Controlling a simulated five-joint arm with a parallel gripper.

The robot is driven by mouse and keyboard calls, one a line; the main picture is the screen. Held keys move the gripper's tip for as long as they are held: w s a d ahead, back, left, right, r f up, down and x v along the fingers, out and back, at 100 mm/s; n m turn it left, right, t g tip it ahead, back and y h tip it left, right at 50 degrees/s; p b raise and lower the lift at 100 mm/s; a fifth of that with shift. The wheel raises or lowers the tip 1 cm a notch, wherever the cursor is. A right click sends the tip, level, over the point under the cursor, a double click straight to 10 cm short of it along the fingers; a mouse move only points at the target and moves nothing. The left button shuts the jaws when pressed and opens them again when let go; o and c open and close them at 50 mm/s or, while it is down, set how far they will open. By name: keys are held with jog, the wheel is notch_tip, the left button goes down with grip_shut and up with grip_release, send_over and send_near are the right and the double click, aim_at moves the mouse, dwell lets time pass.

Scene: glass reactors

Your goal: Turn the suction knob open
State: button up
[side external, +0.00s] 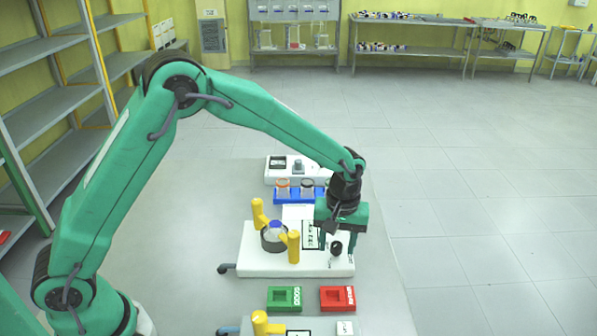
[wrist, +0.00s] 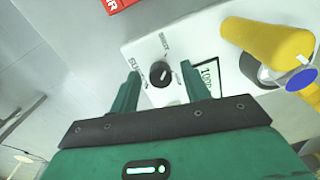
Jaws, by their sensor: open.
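The suction knob (wrist: 160,73) is a small round black knob on the white top of a device (wrist: 140,45). Printed labels stand beside it in the wrist view. In the side view the knob (side external: 336,248) shows near the right end of the white device (side external: 270,262). My gripper (wrist: 160,85) is open, with green fingers on the left and right of the knob. In the side view my gripper (side external: 338,240) points down over the knob. I cannot tell whether the fingers touch it.
Yellow clamps hold a blue-capped vessel (side external: 273,232) left of the knob. A yellow clamp (wrist: 268,40) stands close to my right finger in the wrist view. Green (side external: 284,298) and red (side external: 337,298) blocks lie in front. A blue rack (side external: 298,196) stands behind.

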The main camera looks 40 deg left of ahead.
jog(key=c, duration=1)
jog(key=shift+m, duration=0.4)
jog(key=m, duration=0.8)
jog(key=shift+r, duration=0.1)
jog(key=m, duration=0.4)
jog(key=shift+m+t, duration=0.3)
jog(key=m, duration=0.4)
jog(key=shift+m, duration=0.3)
